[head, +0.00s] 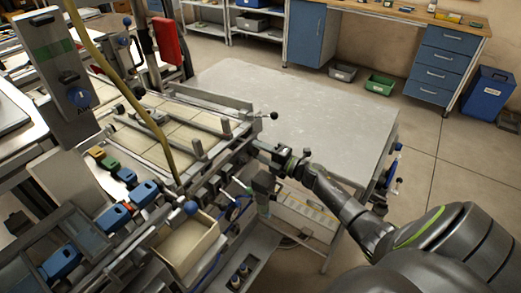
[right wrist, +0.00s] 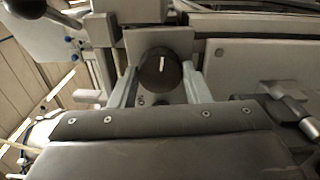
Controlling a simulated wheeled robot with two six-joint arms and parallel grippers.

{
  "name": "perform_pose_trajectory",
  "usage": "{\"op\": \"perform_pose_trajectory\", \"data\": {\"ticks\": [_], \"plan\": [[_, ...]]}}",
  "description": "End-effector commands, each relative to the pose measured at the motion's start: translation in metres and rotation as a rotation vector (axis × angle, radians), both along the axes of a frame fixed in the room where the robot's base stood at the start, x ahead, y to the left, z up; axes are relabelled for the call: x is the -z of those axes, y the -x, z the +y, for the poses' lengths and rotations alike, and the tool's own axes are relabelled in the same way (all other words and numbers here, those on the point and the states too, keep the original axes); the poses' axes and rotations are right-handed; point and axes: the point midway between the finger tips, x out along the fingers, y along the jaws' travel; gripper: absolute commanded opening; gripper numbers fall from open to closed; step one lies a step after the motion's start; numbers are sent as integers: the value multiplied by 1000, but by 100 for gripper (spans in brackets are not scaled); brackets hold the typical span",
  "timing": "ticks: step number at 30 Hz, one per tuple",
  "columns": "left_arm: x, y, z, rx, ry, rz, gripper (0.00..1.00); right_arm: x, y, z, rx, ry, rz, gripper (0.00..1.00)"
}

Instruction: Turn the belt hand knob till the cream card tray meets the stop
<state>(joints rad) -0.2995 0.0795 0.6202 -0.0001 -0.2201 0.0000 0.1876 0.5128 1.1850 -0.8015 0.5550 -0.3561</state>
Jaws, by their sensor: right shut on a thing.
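A round black knob (right wrist: 158,68) with a white pointer line sits on a grey block in the right wrist view. My right gripper (right wrist: 161,88) has one finger on each side of it and is shut on the knob. In the head view my right gripper (head: 257,146) reaches the near right side of the machine, and the knob is too small or covered to make out there. An open cream tray (head: 186,242) sits low at the machine's front. I cannot tell which part is the stop. My left gripper is not in view.
A grey table (head: 310,95) with a bare top stands behind my right gripper. A yellow hose (head: 145,110) crosses the machine's cream-panelled bed. Blue-handled parts (head: 143,193) line its front left. Open floor lies at the right.

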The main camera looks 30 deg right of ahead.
Motion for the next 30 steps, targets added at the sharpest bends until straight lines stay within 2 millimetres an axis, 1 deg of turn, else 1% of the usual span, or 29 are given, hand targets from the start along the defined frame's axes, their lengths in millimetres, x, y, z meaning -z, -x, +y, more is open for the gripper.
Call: {"op": "perform_pose_trajectory", "data": {"ticks": [6,17,18,23,30], "plan": [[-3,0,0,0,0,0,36,-1,-1,0,2,-32,12,20],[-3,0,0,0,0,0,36,-1,-1,-1,2,-35,13,20],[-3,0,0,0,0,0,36,-1,-1,-1,2,-35,13,44],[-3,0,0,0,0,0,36,-1,-1,0,1,-34,13,65],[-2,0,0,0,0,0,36,0,0,0,0,-34,14,65]]}}
